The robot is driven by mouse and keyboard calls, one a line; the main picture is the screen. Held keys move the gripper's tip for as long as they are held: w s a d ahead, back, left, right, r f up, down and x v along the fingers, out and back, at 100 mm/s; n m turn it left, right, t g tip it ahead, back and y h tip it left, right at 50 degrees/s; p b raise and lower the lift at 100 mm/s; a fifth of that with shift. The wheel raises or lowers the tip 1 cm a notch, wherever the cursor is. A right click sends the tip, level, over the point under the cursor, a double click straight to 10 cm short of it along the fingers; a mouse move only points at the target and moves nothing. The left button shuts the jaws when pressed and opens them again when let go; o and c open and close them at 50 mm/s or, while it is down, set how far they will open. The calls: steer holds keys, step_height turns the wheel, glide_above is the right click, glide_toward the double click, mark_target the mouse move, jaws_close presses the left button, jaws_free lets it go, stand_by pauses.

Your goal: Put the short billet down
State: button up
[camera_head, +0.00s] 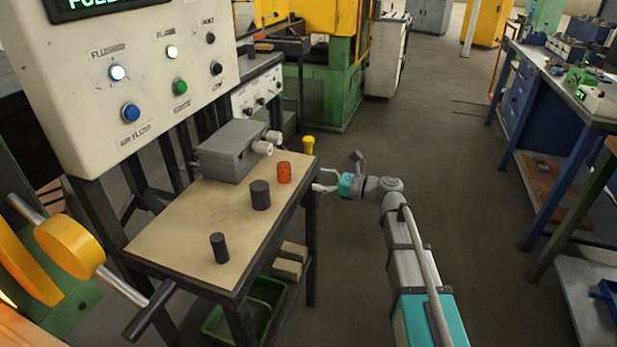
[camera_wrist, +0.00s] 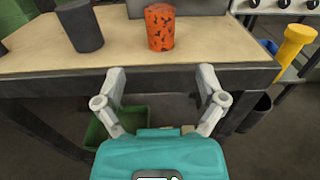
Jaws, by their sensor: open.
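Three billets stand upright on a wooden-topped table (camera_head: 165,232). One is a short, narrow dark billet (camera_head: 219,247) near the front edge. One is a wider dark billet (camera_head: 260,194) in the middle. One is an orange billet with dark specks (camera_head: 284,172) near the right edge. In the wrist view the orange billet (camera_wrist: 160,27) stands ahead of my gripper, with a dark billet (camera_wrist: 80,26) to its left. My gripper (camera_head: 322,180) is open and empty, just off the table's right edge. Its spread fingers also show in the wrist view (camera_wrist: 160,75).
A grey box with white knobs (camera_head: 232,150) stands at the table's back. A yellow object (camera_head: 309,145) is beyond the right corner. A control panel (camera_head: 130,80) rises behind left. A blue workbench (camera_head: 550,110) stands right; floor between is clear.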

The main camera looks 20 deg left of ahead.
steer(key=shift+s+d, duration=0.1)
steer(key=shift+d, duration=0.75)
steer(key=s+d+f+n+h, duration=0.5)
steer(key=d+f+n+h, duration=0.1)
steer(key=d, duration=0.4)
steer(key=s+d+f+n+h, duration=0.5)
steer(key=d+f+n+h, duration=0.1)
steer(key=d, duration=0.5)
steer(key=s+d+f+n+g+h, duration=0.1)
steer(key=s+d+f+n+h, duration=0.5)
steer(key=d, duration=0.4)
steer(key=shift+d+f+n, duration=0.3)
steer(key=shift+d+n, duration=0.05)
steer(key=shift+n, duration=0.15)
